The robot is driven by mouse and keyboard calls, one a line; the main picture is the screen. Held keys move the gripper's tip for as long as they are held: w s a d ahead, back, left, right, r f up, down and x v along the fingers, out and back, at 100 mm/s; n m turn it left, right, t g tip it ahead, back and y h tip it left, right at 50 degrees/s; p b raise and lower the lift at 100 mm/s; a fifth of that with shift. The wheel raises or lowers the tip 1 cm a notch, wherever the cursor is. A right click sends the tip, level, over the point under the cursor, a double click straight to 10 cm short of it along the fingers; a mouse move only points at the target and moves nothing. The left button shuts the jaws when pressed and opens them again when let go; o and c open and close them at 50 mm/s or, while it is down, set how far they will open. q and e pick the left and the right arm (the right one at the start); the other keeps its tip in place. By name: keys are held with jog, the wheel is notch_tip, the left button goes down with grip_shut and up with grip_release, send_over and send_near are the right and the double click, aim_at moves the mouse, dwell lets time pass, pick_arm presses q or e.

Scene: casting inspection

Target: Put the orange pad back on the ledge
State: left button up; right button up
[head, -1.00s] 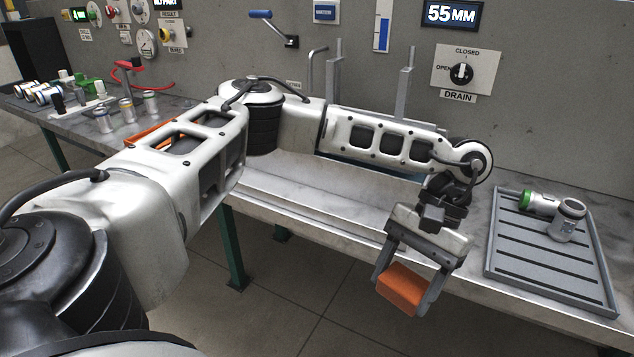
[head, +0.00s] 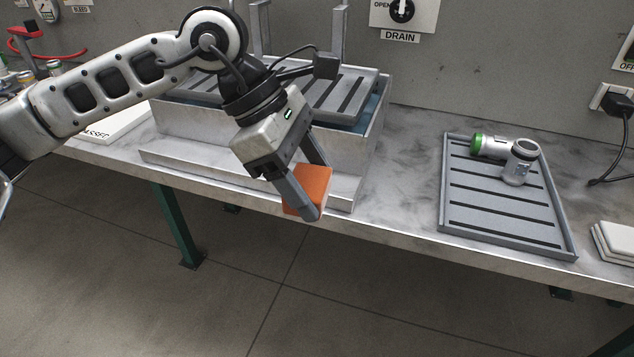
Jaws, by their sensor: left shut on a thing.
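My left gripper (head: 311,184) is shut on the orange pad (head: 316,188), with one finger along each side of it. The pad is tilted and hangs by the right part of the low metal ledge (head: 190,166) in front of the tank. In the picture the pad overlaps the ledge's front edge; I cannot tell whether it touches. The gripper hides part of the ledge. My right gripper is not in view.
The metal tank (head: 368,140) with a slatted rack (head: 345,92) stands behind the ledge. To the right, a grey slotted tray (head: 490,232) holds a green-ended fitting (head: 492,146). White pads (head: 615,242) lie at the right edge. Bench between tank and tray is clear.

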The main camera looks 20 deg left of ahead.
aim_at(318, 185)
pick_arm(q)
jog(key=n, duration=0.1)
jog(key=r+n+t, duration=0.1)
jog(key=n, duration=0.1)
jog(key=n+t+y, duration=0.1)
jog(key=shift+s+d+r+n+b, duration=0.1)
jog(key=shift+d+r+n+b, duration=0.15)
jog(key=shift+d+n+b, duration=0.1)
jog(key=r+n+t+y, duration=0.1)
jog(key=n, duration=0.1)
jog(key=r+n+t+y+b, duration=0.1)
jog(key=n, duration=0.2)
jog(key=r+n+t+y, duration=0.1)
jog(key=n, duration=0.2)
jog(key=shift+s+d+r+n+b, duration=0.15)
jog(key=shift+d+n+b, duration=0.1)
jog(key=shift+d+b, duration=0.05)
jog(key=n, duration=0.1)
jog(key=r+n+y, duration=0.1)
jog(key=shift+s+n+y, duration=0.15)
jog(key=shift+n+y, duration=0.15)
jog(key=shift+n, duration=0.1)
jog(key=shift+a+r+n+y, duration=0.15)
jog(key=shift+r+n+y, duration=0.15)
jog(key=shift+n, duration=0.2)
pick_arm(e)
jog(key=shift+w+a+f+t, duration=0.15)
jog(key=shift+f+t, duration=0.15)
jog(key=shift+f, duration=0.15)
